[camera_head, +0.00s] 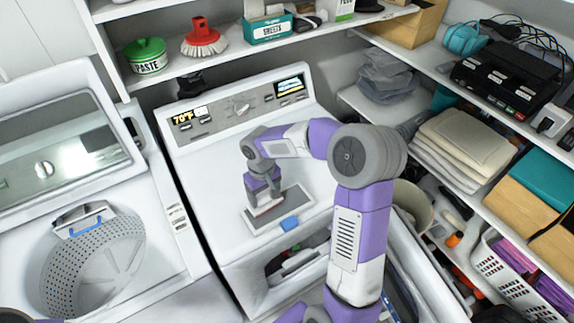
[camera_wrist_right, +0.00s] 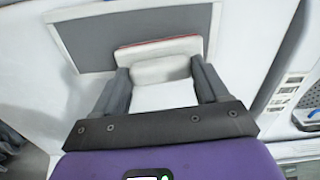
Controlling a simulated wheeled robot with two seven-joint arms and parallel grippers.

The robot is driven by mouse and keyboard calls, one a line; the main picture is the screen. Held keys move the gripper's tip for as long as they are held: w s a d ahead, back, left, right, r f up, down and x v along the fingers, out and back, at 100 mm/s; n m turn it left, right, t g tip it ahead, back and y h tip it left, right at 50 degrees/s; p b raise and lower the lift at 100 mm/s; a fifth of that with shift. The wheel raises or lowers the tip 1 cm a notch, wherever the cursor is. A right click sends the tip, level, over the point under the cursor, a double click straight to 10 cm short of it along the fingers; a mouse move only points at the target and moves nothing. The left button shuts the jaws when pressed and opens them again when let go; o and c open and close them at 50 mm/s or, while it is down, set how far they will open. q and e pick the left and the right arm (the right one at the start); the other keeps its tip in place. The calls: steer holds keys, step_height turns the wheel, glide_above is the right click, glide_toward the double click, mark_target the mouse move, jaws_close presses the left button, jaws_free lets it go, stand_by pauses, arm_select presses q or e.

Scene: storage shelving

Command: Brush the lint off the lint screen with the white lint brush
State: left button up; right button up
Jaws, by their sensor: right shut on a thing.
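The lint screen (camera_head: 296,202), a grey mesh panel in a pale frame, lies on the dryer top in the head view. A blue piece (camera_head: 290,223) is at its front edge. It also shows as a grey panel in the right wrist view (camera_wrist_right: 95,42). My right gripper (camera_head: 264,199) points down over the screen's left part. In the right wrist view its fingers (camera_wrist_right: 162,77) are shut on the white lint brush (camera_wrist_right: 160,68), which has a thin red edge. Whether the brush touches the mesh is unclear. No lint is clearly visible. My left gripper is out of view.
The dryer (camera_head: 215,165) has an opening in front below the screen. An open washer (camera_head: 100,265) stands left. A shelf above holds a green can (camera_head: 147,57) and red brush (camera_head: 204,40). Folded towels (camera_head: 465,142) and bins crowd the right.

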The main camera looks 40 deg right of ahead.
steer(key=shift+w+a, duration=0.1)
steer(key=shift+a, duration=0.75)
steer(key=shift+a+r, duration=0.15)
steer(key=shift+r, duration=0.15)
steer(key=shift+w+r+p, duration=0.1)
steer(key=shift+r+p, duration=0.35)
steer(key=shift+r, duration=0.5)
steer(key=shift+r+p, duration=0.6)
steer(key=shift+r, duration=0.1)
steer(key=shift+r+p, duration=1.6)
steer(key=shift+r, duration=0.5)
